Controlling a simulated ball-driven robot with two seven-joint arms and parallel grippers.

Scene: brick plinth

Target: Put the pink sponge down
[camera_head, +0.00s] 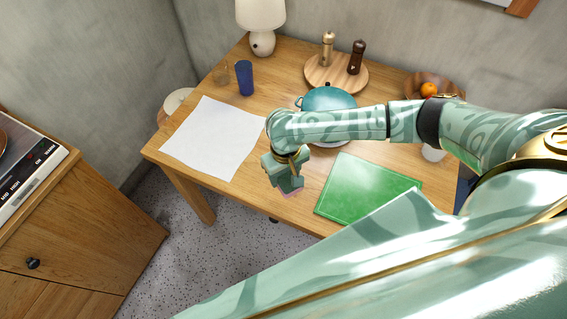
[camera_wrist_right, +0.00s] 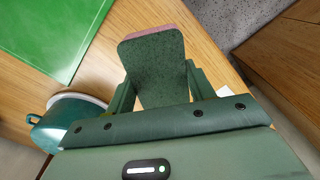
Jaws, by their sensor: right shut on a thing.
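The pink sponge (camera_wrist_right: 150,32) shows in the right wrist view as a pink edge behind a dark green speckled face between the fingers. In the head view, only a bit of its pink (camera_head: 291,193) shows below the jaws. My right gripper (camera_head: 290,183) is shut on it and points down by the front edge of the wooden table (camera_head: 258,196). I cannot tell whether the sponge touches the table. My left gripper is not in view.
A green board (camera_head: 365,191) lies right of the gripper, a white sheet (camera_head: 213,138) to its left. Behind are a teal pot (camera_head: 327,98), blue cup (camera_head: 245,78), glass, lamp and round board with two mills (camera_head: 337,72). Bare wood lies between sheet and green board.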

